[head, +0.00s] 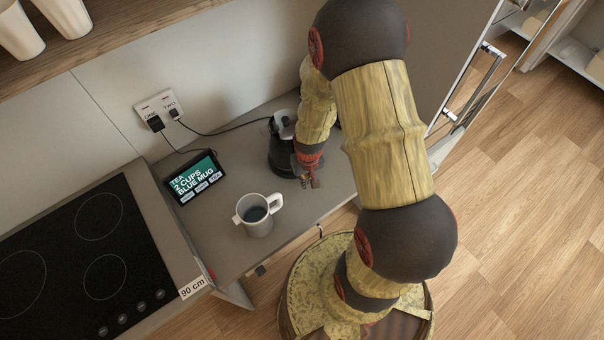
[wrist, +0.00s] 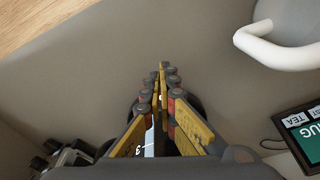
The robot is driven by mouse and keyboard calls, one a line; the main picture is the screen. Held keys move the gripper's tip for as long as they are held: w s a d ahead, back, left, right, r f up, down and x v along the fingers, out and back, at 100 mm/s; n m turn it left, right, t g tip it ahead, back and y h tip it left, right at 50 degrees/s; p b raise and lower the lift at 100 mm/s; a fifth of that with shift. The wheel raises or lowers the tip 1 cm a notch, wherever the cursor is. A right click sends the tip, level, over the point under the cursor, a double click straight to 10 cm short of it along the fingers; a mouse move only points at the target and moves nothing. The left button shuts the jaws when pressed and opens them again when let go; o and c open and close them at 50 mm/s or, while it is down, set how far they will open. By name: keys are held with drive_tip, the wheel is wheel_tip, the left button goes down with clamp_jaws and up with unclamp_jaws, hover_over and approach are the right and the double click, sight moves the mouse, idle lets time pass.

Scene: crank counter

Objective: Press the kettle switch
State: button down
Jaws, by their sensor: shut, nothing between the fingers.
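The dark kettle (head: 281,158) stands on the grey counter (head: 222,190) against the back, with a pale part near its top. My arm and gripper partly cover it. I cannot make out its switch. My gripper (head: 309,182) is beside the kettle's lower right front in the head view, pointing down; I cannot tell whether it touches. In the wrist view my gripper (wrist: 163,70) has its fingertips together with nothing between them. A dark shape with pale marks shows behind the fingers there, too covered to name surely.
A white mug (head: 258,222) with dark liquid stands front left of the kettle; its handle shows in the wrist view (wrist: 275,45). A small display (head: 193,178) reads "TEA 2 CUPS BLUE MUG". A wall socket (head: 158,107) has cords. A black hob (head: 80,255) is at left.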

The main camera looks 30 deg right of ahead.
wheel_tip(320, 180, up, 12)
drive_tip(key=s, duration=0.1)
drive_tip(key=shift+a, duration=0.2)
drive_tip(key=shift+s, duration=0.1)
idle(0.5)
